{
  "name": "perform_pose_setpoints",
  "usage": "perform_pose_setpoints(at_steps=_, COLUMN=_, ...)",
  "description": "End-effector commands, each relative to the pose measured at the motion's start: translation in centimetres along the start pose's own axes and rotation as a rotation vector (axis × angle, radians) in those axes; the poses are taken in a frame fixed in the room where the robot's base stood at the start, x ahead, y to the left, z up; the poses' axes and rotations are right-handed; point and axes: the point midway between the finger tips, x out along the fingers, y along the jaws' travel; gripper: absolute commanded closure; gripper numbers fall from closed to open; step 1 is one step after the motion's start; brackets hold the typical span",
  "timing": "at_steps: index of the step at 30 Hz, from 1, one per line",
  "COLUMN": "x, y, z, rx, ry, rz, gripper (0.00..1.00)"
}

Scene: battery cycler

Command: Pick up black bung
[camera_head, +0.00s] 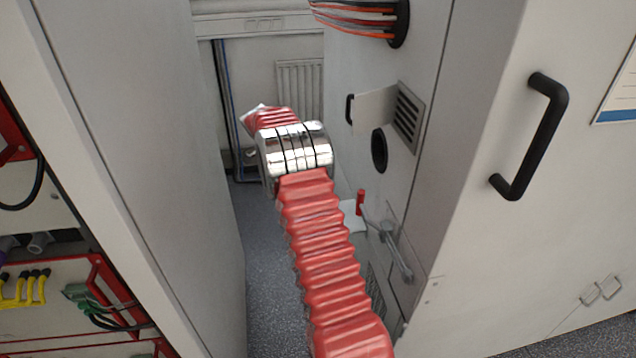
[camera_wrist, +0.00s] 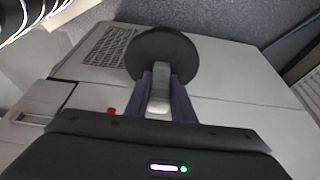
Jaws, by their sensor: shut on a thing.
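The black bung (camera_wrist: 163,52) is a round black disc with a grey grip piece in its middle, in the wrist view. My gripper (camera_wrist: 161,85) is shut on it, with its dark fingers on either side of the grey piece. In the head view my gripper and the bung are hidden behind my red-sleeved arm. A dark round opening or disc (camera_head: 379,150) shows on the side of the grey cabinet; I cannot tell its depth.
My arm is in a narrow gap between a left cabinet (camera_head: 150,130) and a right cabinet (camera_head: 480,240). The right one has a black handle (camera_head: 537,140), a vent (camera_head: 408,112), a cable bundle (camera_head: 355,14) and a red-handled lever (camera_head: 360,202). Grey floor (camera_head: 262,270) shows below.

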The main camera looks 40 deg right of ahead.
Motion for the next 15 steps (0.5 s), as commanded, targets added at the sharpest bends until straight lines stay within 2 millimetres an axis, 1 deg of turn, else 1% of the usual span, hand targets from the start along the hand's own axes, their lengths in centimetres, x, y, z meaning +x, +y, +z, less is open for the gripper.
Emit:
perform_pose_setpoints(at_steps=1, x=-0.5, y=-0.1, z=0.9, rx=-0.001, ry=0.0, rz=-0.002, gripper=1.0)
perform_pose_setpoints(at_steps=3, x=-0.9, y=-0.1, z=1.9, rx=0.0, ry=0.0, rz=-0.004, gripper=1.0)
perform_pose_setpoints(at_steps=6, x=-1.3, y=-0.1, z=2.9, rx=0.0, ry=0.0, rz=-0.002, gripper=1.0)
perform_pose_setpoints(at_steps=10, x=-1.6, y=0.0, z=3.6, rx=0.001, ry=0.0, rz=-0.002, gripper=1.0)
perform_pose_setpoints(at_steps=15, x=-1.7, y=0.0, z=3.7, rx=0.002, ry=0.0, rz=-0.002, gripper=1.0)
